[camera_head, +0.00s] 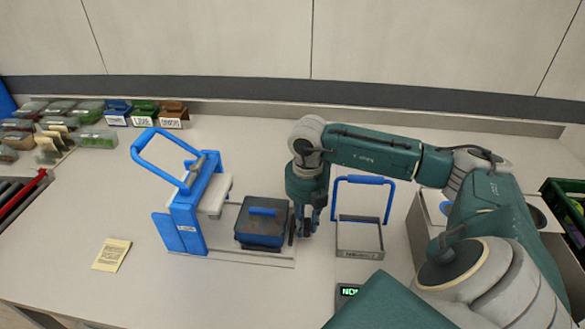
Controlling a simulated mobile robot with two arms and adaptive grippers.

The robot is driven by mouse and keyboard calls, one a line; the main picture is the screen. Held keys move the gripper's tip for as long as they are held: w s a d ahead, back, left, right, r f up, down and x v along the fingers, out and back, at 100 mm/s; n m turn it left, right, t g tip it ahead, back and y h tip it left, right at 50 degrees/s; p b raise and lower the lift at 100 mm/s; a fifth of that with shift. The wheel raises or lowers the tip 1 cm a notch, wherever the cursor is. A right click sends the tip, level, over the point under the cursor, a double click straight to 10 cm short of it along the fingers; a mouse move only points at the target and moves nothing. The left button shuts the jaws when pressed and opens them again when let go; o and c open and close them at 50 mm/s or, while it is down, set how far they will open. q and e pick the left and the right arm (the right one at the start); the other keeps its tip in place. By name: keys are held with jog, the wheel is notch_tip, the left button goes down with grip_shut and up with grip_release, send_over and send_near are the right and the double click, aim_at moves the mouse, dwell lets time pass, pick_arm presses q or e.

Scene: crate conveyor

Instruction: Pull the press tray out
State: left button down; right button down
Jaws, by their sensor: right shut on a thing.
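The blue press (190,215) stands upright left of centre, with a raised loop handle and a white plate at its side. A dark box-like press tray (262,239) with a blue bar on top sits right of the press frame, on a pale base strip. My right gripper (306,228) reaches down from above at the tray's right end. It is shut there on what looks like the tray's dark end grip; the fingertips partly hide the contact. My left gripper is not in view.
A blue-handled frame (359,221) stands close right of the gripper. A yellow note (112,255) lies left of the press. Labelled bins (144,112) and packets line the back left. A green crate (565,205) stands far right. The back middle counter is clear.

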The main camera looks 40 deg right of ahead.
jog(key=shift+s+d, duration=0.5)
jog(key=shift+d, duration=0.05)
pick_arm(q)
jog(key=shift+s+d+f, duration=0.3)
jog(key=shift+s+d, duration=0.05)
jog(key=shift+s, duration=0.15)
pick_arm(e)
jog(key=c, duration=1.7)
grip_release()
jog(key=shift+c, duration=0.2)
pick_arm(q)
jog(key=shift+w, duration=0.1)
pick_arm(e)
jog(key=shift+o, duration=1.3)
jog(key=shift+s+d, duration=0.1)
jog(key=shift+s, duration=0.05)
jog(key=shift+r, duration=0.25)
notch_tip(320, 180, up, 12)
